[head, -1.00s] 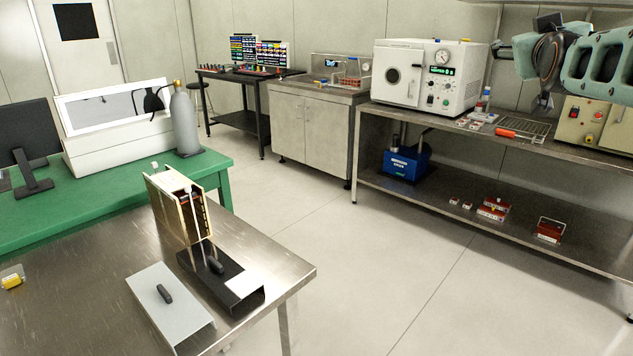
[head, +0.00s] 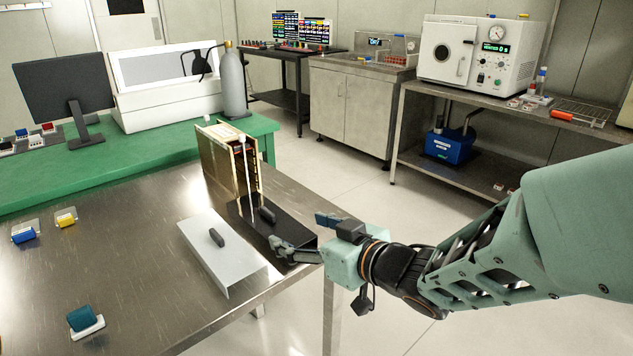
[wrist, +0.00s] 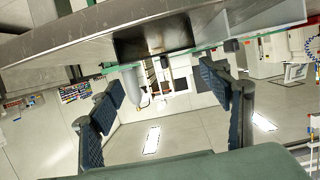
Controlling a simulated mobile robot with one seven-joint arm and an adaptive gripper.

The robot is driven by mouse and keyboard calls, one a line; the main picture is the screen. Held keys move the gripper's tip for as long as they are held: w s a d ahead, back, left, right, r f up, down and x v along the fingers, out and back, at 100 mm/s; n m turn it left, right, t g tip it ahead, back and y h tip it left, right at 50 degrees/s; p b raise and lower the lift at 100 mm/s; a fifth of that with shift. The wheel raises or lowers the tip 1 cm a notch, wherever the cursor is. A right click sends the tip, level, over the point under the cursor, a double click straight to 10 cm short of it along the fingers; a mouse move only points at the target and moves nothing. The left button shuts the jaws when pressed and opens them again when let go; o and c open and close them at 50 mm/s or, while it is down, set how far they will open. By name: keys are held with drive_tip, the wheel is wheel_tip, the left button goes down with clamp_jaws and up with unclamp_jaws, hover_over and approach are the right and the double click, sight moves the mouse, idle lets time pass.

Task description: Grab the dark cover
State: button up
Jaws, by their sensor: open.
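The dark cover (head: 296,251) lies on the steel table near its right edge, with a small black handle (head: 267,214) on top. In the wrist view the dark cover (wrist: 150,38) shows near the top, beyond my fingers. My gripper (head: 302,232) is open and empty, at the cover's near right end. One finger appears in front of the cover in the head view; I cannot tell whether it touches. The fingers (wrist: 160,92) stand wide apart in the wrist view.
A light grey cover (head: 214,254) with a black handle lies just left of the dark one. A gold-coloured frame (head: 230,163) stands behind them. Blue, yellow and teal parts lie on the left of the steel table (head: 130,265). A green bench (head: 140,165) stands behind.

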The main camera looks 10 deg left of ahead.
sight(277, 225)
drive_tip(key=x, duration=0.1)
drive_tip(key=b+x, duration=0.1)
drive_tip(key=x, duration=0.3)
drive_tip(key=shift+s+a+f+b, duration=0.2)
drive_tip(key=shift+s+f+b, duration=0.1)
drive_tip(key=shift+s, duration=0.15)
drive_tip(key=b+x, duration=0.2)
drive_tip(key=x, duration=0.2)
drive_tip(key=shift+w+a+f, duration=0.15)
drive_tip(key=shift+w+f, duration=0.1)
drive_tip(key=shift+w, duration=0.1)
drive_tip(key=shift+w+a, duration=0.3)
drive_tip(key=shift+a, duration=0.1)
drive_tip(key=shift+c, duration=0.6)
drive_tip(key=c, duration=0.8)
